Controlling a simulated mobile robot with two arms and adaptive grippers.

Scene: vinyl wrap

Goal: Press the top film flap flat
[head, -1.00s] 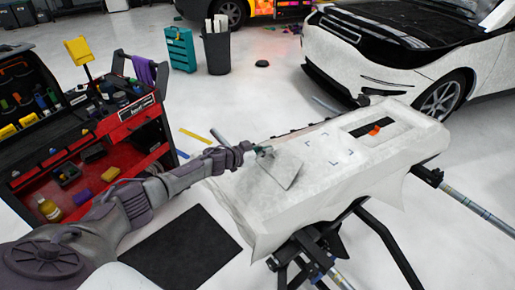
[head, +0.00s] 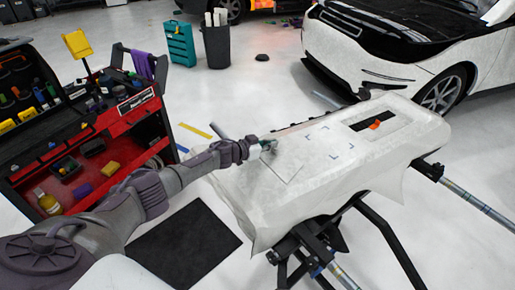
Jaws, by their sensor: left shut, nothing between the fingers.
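A panel covered in white film (head: 240,207) lies on a black stand. The film flap (head: 284,170) is a small pale sheet on the panel's left part, with a thin outline. It looks close to flat on the film around it. My left gripper (head: 268,147) is shut and empty at the flap's upper left edge. It is at or just above the film; I cannot tell if it touches. My right gripper is not in view.
A red tool cart (head: 135,105) stands left, a black mat (head: 185,245) on the floor in front. The stand's legs (head: 390,235) stick out below. A white car (head: 385,60) is behind.

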